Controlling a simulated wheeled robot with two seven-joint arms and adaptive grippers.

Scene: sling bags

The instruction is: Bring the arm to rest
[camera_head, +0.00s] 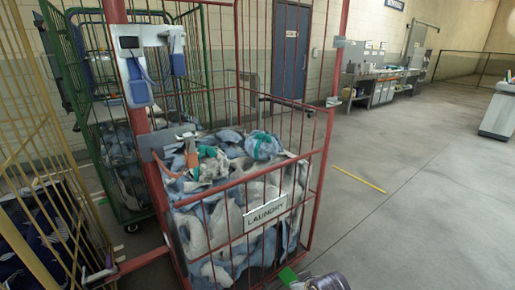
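A red wire cage trolley (325,165) stands in front of me, with a white sign reading LAUNDRY (265,213) on its front. It is filled with crumpled blue, white and grey cloth (225,205), with some orange and teal pieces near the top. A grey and dark metallic part (328,281) shows at the bottom edge, right of the cage's front. It may be part of my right arm or gripper; its fingers cannot be made out. My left gripper is not in view.
A green cage trolley (78,95) stands behind on the left, and a yellow cage (28,105) at the left edge. A white and blue device (150,62) hangs on the red cage. A workbench (380,85) is at the back wall.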

